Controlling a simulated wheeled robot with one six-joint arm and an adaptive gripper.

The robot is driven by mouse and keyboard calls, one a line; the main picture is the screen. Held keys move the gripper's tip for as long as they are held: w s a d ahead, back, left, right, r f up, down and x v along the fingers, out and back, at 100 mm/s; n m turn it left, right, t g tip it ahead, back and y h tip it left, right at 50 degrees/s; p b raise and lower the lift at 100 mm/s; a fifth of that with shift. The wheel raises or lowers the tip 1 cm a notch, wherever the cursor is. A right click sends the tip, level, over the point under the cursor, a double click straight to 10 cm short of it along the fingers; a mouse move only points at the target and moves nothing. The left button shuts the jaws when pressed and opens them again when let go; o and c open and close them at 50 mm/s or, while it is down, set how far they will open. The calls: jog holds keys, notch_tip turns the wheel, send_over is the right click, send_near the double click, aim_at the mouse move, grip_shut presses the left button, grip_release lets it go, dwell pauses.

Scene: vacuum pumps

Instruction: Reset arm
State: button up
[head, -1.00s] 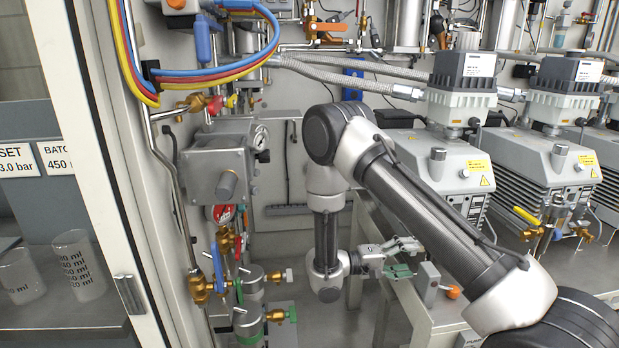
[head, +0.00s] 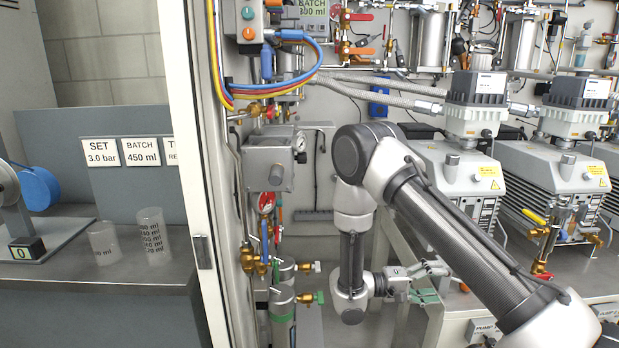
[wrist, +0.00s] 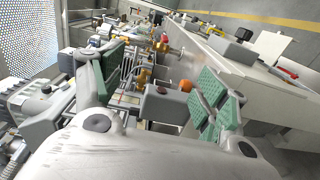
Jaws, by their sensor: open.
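My arm spans the right half of the head view, bent at the elbow with its forearm hanging down. My gripper (head: 432,282) is at the lower end, pointing right beside the front of the pump bench. Its green-padded fingers stand apart with nothing seen between them. In the wrist view my gripper (wrist: 155,95) also shows open, one finger at left and one at right. Beyond the fingers lie a grey box with an orange knob (wrist: 185,86) and brass fittings.
Vacuum pumps (head: 455,180) stand on the bench at right.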

jog(key=s+d+f+n+g+y, duration=0.1)
jog(key=s+n+g+y, duration=0.1)
jog(key=s+n+g, duration=0.45)
jog(key=s+r+m+t+y, duration=0.2)
jog(key=s+r+y, duration=0.3)
jog(key=r, duration=0.5)
jog(key=s+d+r+m+t+y, duration=0.1)
jog(key=s+r+t+y, duration=0.4)
jog(key=r, duration=0.5)
jog(key=s+d+r+m+t+y, duration=0.1)
jog(key=s+r+m+t+y, duration=0.2)
jog(key=s+r, duration=0.4)
notch_tip(320, 180, up, 3)
jog(key=m+y, duration=0.1)
jog(key=y, duration=0.1)
jog(key=shift+s+d+y, duration=0.2)
jog(key=shift+s+y, duration=0.2)
jog(key=shift+r, duration=0.1)
